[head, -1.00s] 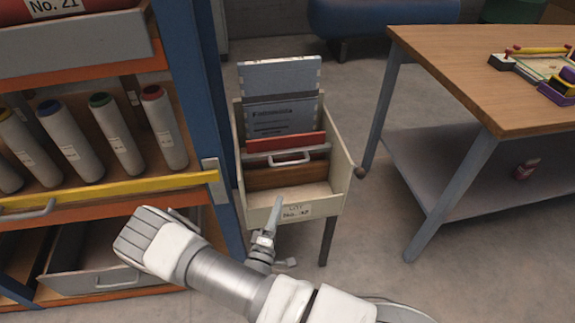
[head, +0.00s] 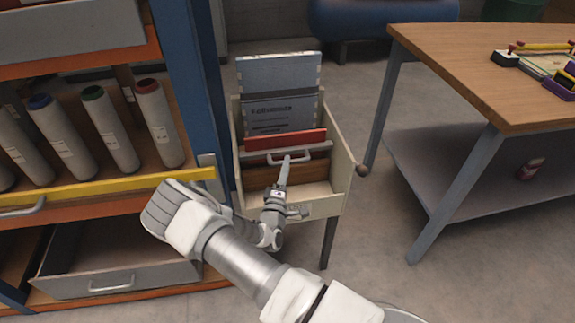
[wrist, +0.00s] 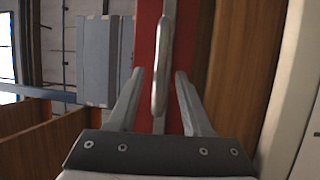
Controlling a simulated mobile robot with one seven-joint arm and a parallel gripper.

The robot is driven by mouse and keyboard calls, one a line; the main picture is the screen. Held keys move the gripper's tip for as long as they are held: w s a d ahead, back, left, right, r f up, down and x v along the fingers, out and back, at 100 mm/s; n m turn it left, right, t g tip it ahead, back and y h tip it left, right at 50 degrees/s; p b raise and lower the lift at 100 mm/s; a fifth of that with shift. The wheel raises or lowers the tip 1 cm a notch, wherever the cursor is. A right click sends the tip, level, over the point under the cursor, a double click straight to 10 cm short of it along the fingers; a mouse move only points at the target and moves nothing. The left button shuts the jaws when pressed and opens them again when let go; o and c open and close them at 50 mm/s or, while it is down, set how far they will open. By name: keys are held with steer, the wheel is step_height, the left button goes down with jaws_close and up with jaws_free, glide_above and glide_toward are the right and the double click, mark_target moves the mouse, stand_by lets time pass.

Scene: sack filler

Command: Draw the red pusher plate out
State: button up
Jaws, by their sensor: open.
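The red pusher plate (head: 285,140) stands upright across the inside of a cream bin, with a grey bar and a pale handle (head: 308,157) on its near side. In the wrist view the red plate (wrist: 146,45) runs up the picture, and its handle (wrist: 161,60) lies between my fingertips. My gripper (head: 286,162) is over the bin's front part, at the handle. It also shows in the wrist view (wrist: 159,76), open, with one finger on each side of the handle's line. I cannot tell whether either finger touches it.
The cream bin (head: 344,165) has raised walls around the plate, with a wooden board (head: 262,178) inside. Grey-blue panels (head: 278,75) stand behind the plate. A blue-framed rack (head: 190,85) with a yellow rail is close on the left. A wooden-topped table (head: 480,65) stands at right.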

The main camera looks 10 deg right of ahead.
steer(key=shift+x, duration=1.25)
jaws_close()
stand_by(0.5)
